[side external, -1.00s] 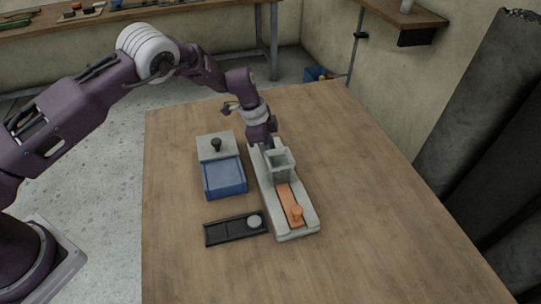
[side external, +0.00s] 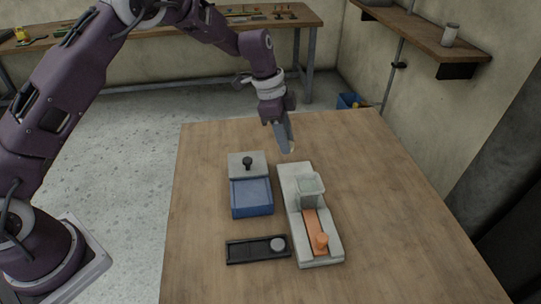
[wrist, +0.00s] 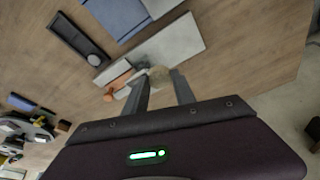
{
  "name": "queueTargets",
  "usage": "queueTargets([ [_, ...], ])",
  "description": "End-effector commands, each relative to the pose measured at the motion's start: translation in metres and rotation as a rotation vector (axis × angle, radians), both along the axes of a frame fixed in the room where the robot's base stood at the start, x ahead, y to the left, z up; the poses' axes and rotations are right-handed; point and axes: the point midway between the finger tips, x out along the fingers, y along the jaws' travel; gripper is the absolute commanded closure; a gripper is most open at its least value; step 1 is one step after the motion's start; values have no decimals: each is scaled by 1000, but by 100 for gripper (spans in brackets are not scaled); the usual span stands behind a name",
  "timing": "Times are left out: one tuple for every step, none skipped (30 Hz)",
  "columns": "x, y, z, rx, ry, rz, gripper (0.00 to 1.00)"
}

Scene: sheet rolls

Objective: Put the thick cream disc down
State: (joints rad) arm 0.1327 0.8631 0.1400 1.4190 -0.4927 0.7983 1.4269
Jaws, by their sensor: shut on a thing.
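My gripper (side external: 288,147) is raised above the far part of the table, behind the grey dispenser. It is shut on the thick cream disc (wrist: 160,75), which shows between the fingertips in the wrist view. In the side view the disc is very small at the tips. The disc is clear of the table. The grey dispenser base (side external: 290,182) carries a clear square hopper (side external: 309,191) and an orange slider (side external: 313,225) with a knob. A black tray (side external: 243,252) lies left of the dispenser's front end, with a pale grey disc (side external: 277,244) at its right end.
A blue-topped box (side external: 251,197) stands left of the dispenser, with a grey block bearing a black knob (side external: 247,162) behind it. The wooden table (side external: 400,220) is bare to the right. A wall shelf (side external: 440,40) is at the upper right.

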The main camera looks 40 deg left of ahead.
Motion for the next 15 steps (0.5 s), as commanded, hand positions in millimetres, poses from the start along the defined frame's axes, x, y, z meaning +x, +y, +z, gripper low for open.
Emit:
queueTargets([
  [-4, 7, 6, 0, -1, 45, 100],
  [-7, 13, 10, 0, -2, 85, 100],
  [-12, 22, 15, 0, -1, 154, 100],
  [-18, 29, 19, 0, -1, 214, 100],
  [-24, 38, 23, -1, -3, 281, 100],
  [-33, 50, 29, 0, -1, 376, 100],
  [-41, 59, 34, -1, -3, 450, 100],
  [-49, 68, 38, -1, -2, 526, 100],
  [-61, 80, 45, -1, -4, 628, 100],
  [-71, 87, 48, -2, -5, 701, 100],
  [-80, 95, 52, -1, -6, 773, 100],
  [-93, 104, 56, -2, -6, 865, 100],
  [-101, 109, 58, -1, -5, 922, 100],
  [-108, 113, 60, -1, -6, 970, 100],
  [-116, 118, 62, -1, -5, 1023, 100],
])
